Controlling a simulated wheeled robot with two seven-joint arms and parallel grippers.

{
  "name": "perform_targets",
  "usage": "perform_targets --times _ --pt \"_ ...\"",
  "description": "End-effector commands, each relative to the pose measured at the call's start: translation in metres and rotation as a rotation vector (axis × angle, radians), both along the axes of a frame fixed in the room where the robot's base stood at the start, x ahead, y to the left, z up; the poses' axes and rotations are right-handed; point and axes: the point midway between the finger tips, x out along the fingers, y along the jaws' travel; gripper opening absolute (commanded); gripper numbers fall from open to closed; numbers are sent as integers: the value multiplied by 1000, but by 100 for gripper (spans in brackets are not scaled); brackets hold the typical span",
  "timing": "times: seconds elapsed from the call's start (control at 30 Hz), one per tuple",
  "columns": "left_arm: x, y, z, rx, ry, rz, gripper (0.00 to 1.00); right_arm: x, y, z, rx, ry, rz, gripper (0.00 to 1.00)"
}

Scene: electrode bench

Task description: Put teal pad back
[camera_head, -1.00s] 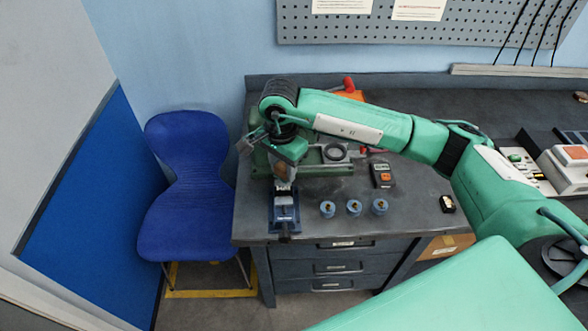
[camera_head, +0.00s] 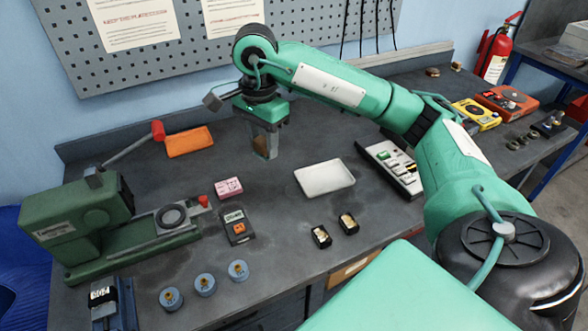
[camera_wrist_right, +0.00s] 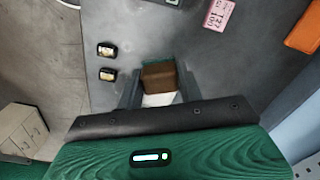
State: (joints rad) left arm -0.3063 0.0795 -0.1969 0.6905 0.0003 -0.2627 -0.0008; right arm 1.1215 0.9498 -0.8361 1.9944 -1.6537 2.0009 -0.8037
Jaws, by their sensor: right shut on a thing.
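My right gripper (camera_head: 265,152) is shut on a brown block (camera_wrist_right: 158,76), held above the bench behind and left of a white tray (camera_head: 325,177). In the head view the block shows only as a small brown patch (camera_head: 261,145) between the fingers. My left gripper is not in view.
A green machine (camera_head: 95,225) with a red-knobbed lever stands at left. Near it are a meter (camera_head: 238,226), several blue round pieces (camera_head: 204,284) and a blue fixture (camera_head: 113,305). Two small dark boxes (camera_head: 335,230) lie before the tray. A switch panel (camera_head: 390,168) is at its right.

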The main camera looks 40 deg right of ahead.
Motion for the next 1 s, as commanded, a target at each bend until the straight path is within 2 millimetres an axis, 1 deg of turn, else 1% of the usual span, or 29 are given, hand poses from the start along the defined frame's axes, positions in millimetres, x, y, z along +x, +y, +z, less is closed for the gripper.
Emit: perform_targets --times 0.03,0.13,0.27,0.37,0.43,0.6,0.7,0.8,1.0 --pt "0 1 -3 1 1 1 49 -2 -2 0 0 -2 -3 16" --pt "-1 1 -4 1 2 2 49 -3 -4 -2 0 -1 -9 16" --pt "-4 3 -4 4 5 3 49 -4 -4 -19 0 4 -11 16" --pt "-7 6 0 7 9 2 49 -4 -5 -39 -1 6 -12 16" --pt "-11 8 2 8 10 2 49 -5 -5 -57 -2 6 -12 16" --pt "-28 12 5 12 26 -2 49 -5 -4 -101 -1 6 -11 16" --pt "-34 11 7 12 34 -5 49 -5 -4 -125 -1 4 -12 16" --pt "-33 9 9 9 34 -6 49 -5 -4 -142 0 2 -11 16" --pt "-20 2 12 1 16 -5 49 -4 -3 -157 0 -1 -11 16"
